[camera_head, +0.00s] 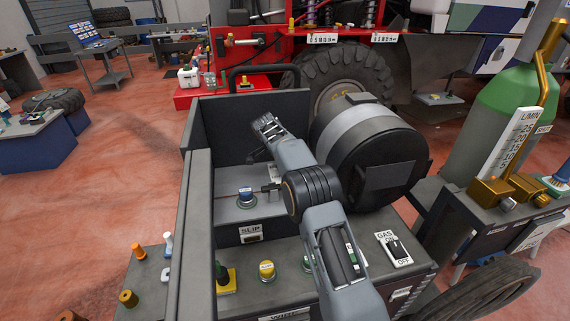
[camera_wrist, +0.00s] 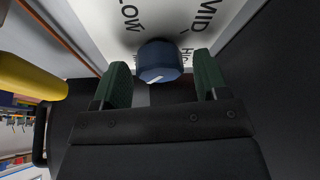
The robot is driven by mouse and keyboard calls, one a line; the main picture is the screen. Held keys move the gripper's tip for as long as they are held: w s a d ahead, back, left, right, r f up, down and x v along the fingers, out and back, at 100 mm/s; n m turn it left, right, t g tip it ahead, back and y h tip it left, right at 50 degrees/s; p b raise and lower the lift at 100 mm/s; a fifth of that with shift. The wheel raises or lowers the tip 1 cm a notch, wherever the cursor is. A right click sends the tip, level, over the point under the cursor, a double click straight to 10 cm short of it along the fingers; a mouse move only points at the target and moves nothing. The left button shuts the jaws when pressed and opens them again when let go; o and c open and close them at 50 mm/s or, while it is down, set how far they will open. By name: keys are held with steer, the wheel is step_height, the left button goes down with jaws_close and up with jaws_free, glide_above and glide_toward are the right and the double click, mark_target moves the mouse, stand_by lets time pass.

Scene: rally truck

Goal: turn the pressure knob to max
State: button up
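A blue knob (camera_wrist: 160,60) with a white pointer mark sits on a white panel (camera_wrist: 105,18) lettered LOW, MID and a partly covered HI... in the wrist view. The knob hides part of that lettering. My gripper (camera_wrist: 163,66) is open, with one green-padded finger on each side of the knob. Gaps show between the fingers and the knob, and it is not held. In the head view my arm reaches over the grey bench unit, and the lettered panel and its knob are mostly hidden behind it.
A yellow object (camera_wrist: 32,75) is close on the left in the wrist view. In the head view a blue-topped button (camera_head: 246,195), a SLIP label (camera_head: 251,231), a black cylinder (camera_head: 385,155) and a gas switch (camera_head: 394,248) surround my arm. A green tank (camera_head: 490,115) stands right.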

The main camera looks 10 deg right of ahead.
steer(key=shift+o, duration=0.4)
steer(key=shift+r, duration=0.1)
steer(key=p+v, duration=0.1)
steer(key=v, duration=1.2)
steer(key=shift+a+r+p, duration=0.2)
steer(key=shift+r+p, duration=0.05)
steer(key=shift+p, duration=0.1)
steer(key=shift+s, duration=0.1)
